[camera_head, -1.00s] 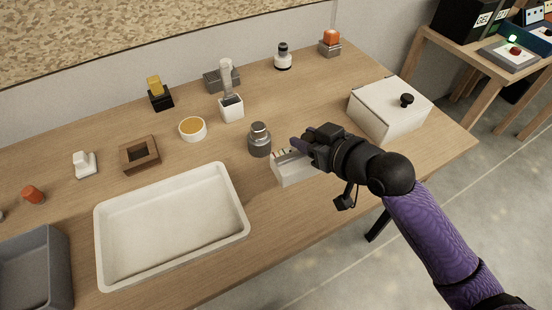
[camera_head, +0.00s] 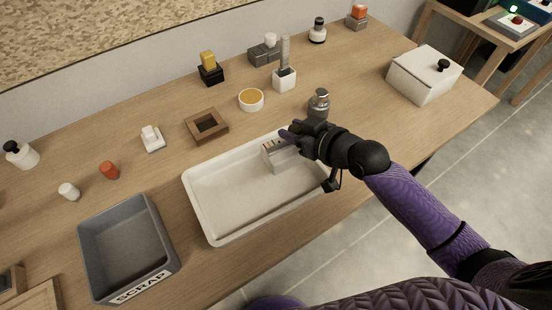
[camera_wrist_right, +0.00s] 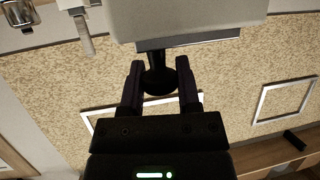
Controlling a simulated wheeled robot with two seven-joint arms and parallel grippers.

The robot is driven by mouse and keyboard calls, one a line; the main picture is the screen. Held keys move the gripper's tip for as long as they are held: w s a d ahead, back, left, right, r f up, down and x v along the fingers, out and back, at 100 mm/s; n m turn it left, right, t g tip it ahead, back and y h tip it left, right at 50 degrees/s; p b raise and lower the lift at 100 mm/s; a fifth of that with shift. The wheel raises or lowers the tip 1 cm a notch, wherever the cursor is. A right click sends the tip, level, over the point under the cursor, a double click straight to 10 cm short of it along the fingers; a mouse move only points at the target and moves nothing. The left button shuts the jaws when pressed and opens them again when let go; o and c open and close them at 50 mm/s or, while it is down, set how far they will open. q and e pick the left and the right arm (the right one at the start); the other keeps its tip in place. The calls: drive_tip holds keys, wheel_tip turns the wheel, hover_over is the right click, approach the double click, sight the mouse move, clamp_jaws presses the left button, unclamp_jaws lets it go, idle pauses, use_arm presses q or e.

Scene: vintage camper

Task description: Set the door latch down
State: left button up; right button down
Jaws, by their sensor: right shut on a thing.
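The door latch (camera_head: 278,158) is a pale grey-white block with small coloured stripes on top. In the right wrist view its pale body (camera_wrist_right: 185,20) fills the top, with a dark stem and round knob (camera_wrist_right: 158,78) between the fingers. My right gripper (camera_head: 297,138) is shut on it; the fingers also show in the wrist view (camera_wrist_right: 160,85). The latch is at the back right part of the white tray (camera_head: 213,238), inside its outline. I cannot tell whether it touches the tray floor. My left gripper is not in view.
A grey metal canister (camera_head: 319,103) stands close behind my right gripper. A white lidded box (camera_head: 415,82) is at the right. A grey SCRAP bin (camera_head: 125,245) is left of the tray. A wooden frame block (camera_head: 206,127) and a yellow-topped bowl (camera_head: 251,99) stand behind the tray.

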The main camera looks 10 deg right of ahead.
sight(293, 150)
wheel_tip(293, 150, down, 7)
drive_tip(key=shift+r+b, duration=0.2)
drive_tip(key=shift+b, duration=1)
drive_tip(key=shift+r, duration=0.1)
drive_tip(key=shift+c, duration=1.6)
unclamp_jaws()
drive_tip(key=p+v, duration=0.4)
drive_tip(key=v, duration=0.8)
